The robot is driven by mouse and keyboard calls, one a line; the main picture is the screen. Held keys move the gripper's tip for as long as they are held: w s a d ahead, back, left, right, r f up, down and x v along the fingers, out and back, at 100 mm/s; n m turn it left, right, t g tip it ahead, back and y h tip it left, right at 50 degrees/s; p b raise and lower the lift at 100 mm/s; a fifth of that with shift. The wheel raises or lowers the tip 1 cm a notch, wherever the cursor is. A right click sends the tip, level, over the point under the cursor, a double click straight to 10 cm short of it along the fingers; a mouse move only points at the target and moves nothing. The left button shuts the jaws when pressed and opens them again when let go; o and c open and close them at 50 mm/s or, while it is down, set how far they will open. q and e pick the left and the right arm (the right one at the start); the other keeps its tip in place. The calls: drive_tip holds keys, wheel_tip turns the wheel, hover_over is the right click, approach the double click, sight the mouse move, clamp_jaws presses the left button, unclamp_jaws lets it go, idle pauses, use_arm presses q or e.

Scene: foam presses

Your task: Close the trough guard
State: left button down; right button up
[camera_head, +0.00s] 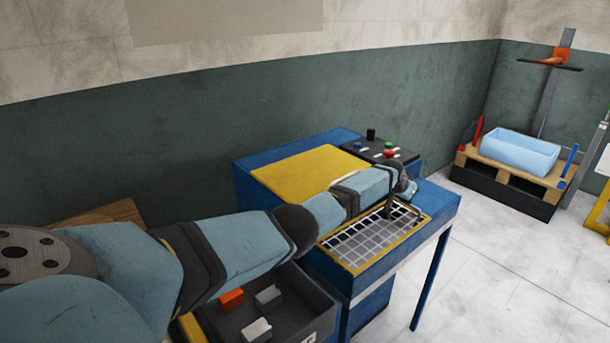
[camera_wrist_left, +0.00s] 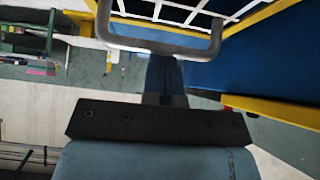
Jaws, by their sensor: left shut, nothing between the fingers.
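The trough guard (camera_head: 372,238) is a pale wire grid in a yellow frame. In the head view it lies flat or nearly flat over the trough at the front of the blue press. I cannot tell whether it is fully down. Its grey U-shaped handle (camera_wrist_left: 160,46) crosses the top of the left wrist view, with part of the grid above it. My left gripper (camera_head: 407,190) is at the guard's far end, by the handle. Its fingers (camera_wrist_left: 164,78) are shut and empty, close to the handle bar; contact cannot be told. My left arm hides part of the press.
The blue press has a yellow top panel (camera_head: 308,172) and a control box (camera_head: 383,151) with coloured buttons behind my wrist. A dark bin (camera_head: 310,310) with orange and grey blocks stands under my arm. A pallet with a light-blue tub (camera_head: 519,150) is at right.

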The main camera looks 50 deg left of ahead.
use_arm(q)
drive_tip(key=shift+s+d+f, duration=0.1)
drive_tip(key=shift+s+f, duration=0.05)
drive_tip(key=shift+f, duration=0.25)
use_arm(e)
drive_tip(key=shift+f, duration=0.1)
use_arm(q)
drive_tip(key=r+p, duration=0.2)
drive_tip(key=w+r+p, duration=0.1)
drive_tip(key=r+p, duration=0.1)
drive_tip(key=r, duration=0.1)
drive_tip(key=shift+r+p, duration=0.1)
drive_tip(key=shift+p, duration=0.3)
drive_tip(key=v, duration=0.9)
drive_tip(key=shift+r, duration=0.45)
use_arm(e)
wheel_tip(320, 180, up, 4)
drive_tip(key=shift+f, duration=0.1)
